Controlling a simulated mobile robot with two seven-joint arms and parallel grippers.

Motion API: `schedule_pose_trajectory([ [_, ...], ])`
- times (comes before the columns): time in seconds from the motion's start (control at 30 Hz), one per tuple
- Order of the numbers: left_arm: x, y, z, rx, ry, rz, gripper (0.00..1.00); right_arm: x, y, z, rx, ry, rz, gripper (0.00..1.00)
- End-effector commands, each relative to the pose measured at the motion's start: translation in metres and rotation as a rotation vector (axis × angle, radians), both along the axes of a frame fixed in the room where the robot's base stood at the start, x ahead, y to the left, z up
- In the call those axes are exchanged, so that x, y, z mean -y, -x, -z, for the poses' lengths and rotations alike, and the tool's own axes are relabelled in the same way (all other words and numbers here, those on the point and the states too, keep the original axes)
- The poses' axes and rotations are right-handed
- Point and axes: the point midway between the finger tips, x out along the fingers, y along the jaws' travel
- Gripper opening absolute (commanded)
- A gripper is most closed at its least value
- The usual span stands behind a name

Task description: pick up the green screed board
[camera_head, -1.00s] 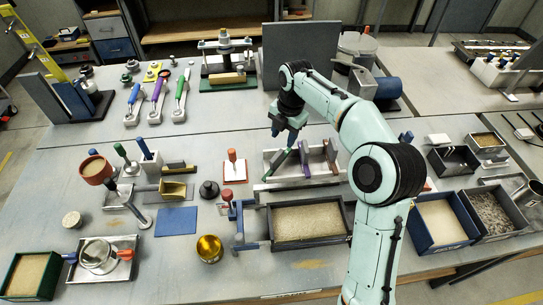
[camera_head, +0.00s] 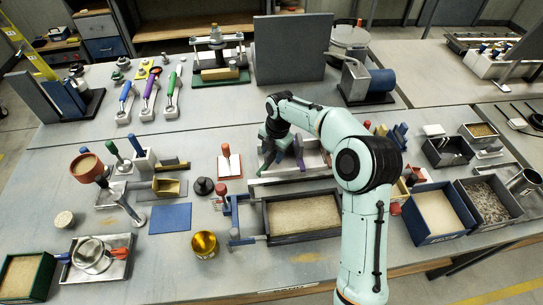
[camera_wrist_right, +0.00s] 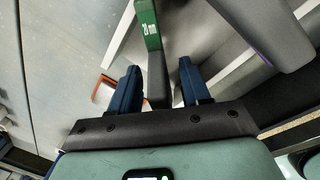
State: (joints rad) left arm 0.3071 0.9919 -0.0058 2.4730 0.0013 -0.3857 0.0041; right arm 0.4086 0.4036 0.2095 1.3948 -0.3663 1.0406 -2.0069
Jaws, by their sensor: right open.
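The green screed board (camera_wrist_right: 149,24) shows in the right wrist view, with a white size label on its green part and a dark grey part running down between my fingers. In the head view the green screed board (camera_head: 267,161) stands at the left of the grey tray, partly hidden by my gripper. My right gripper (camera_wrist_right: 159,88) is open, with one blue finger on each side of the board's grey part and gaps visible on both sides. In the head view my right gripper (camera_head: 273,142) is over the tray's left part. My left gripper is not in view.
A purple-edged board (camera_head: 299,153) stands close to the right of the green one in the grey tray (camera_head: 290,181). A sand-filled box (camera_head: 303,215) is in front. A white plate with a red-handled tool (camera_head: 228,163) lies to the left.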

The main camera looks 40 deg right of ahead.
Motion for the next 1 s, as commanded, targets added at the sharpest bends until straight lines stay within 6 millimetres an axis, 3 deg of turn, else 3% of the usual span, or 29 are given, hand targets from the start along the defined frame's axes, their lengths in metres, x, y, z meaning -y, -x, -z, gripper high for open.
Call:
schedule_pose_trajectory([
  [0.1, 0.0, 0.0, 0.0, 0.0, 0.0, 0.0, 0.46, 0.0, 0.0, -0.001, 0.0, 0.0, 0.0, 0.44],
  [0.23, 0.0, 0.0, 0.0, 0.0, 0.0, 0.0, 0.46, 0.0, 0.0, -0.001, 0.0, 0.0, 0.0, 0.01],
  [0.67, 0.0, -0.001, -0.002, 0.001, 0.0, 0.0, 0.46, 0.0, -0.001, -0.011, 0.004, 0.001, -0.001, 0.0],
  [0.87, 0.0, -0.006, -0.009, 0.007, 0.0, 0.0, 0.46, 0.0, -0.002, -0.053, 0.008, 0.002, -0.001, 0.0],
  [1.0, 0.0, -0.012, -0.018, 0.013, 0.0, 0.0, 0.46, 0.0, -0.002, -0.095, 0.01, 0.002, -0.001, 0.0],
])
